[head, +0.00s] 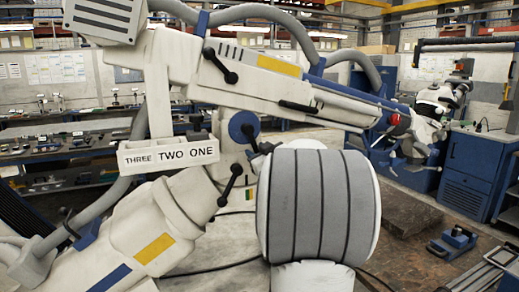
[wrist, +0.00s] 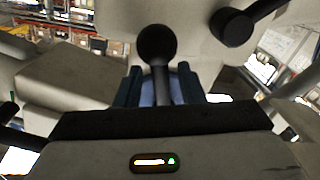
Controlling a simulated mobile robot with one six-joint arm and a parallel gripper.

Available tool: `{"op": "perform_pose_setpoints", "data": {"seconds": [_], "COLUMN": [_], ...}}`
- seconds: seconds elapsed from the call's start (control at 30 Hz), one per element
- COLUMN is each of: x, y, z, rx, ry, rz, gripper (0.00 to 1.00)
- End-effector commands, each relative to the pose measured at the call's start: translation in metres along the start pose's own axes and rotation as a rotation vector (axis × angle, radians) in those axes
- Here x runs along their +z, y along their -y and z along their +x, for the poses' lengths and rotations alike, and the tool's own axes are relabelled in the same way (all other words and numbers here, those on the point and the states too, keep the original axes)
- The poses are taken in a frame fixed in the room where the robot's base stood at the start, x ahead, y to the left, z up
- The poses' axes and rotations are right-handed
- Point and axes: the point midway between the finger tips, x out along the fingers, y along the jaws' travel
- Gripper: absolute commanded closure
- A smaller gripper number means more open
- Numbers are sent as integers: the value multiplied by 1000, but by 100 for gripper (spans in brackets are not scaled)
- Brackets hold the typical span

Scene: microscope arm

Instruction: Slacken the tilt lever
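The white microscope arm (head: 255,75) carries several black levers in the head view. One lever (head: 221,66) is on the upper link, one (head: 297,107) lies along the link further right, and one (head: 230,185) is on the lower joint. I cannot tell which is the tilt lever. In the wrist view my gripper (wrist: 161,87) has its two dark fingers apart. A black ball-ended lever (wrist: 157,45) stands with its shaft between them, with a gap showing on each side. A second black lever (wrist: 236,27) is at upper right. My fingertips cannot be made out in the head view.
A large grey ribbed cylinder (head: 318,205) blocks the lower middle of the head view. A grey hose (head: 128,165) loops nearby. Blue benches and a blue cabinet (head: 477,172) stand behind.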

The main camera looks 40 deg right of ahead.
Motion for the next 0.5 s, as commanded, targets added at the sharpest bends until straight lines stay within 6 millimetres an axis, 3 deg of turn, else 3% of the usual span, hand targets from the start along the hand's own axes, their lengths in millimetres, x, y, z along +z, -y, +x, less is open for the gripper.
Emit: {"op": "perform_pose_setpoints", "data": {"seconds": [0.3, 0.5], "x": [0, 0], "y": [1, 1], "z": [4, 4], "rx": [-1, -1], "ry": [-1, -1], "rz": [0, 0], "gripper": [65, 81]}}
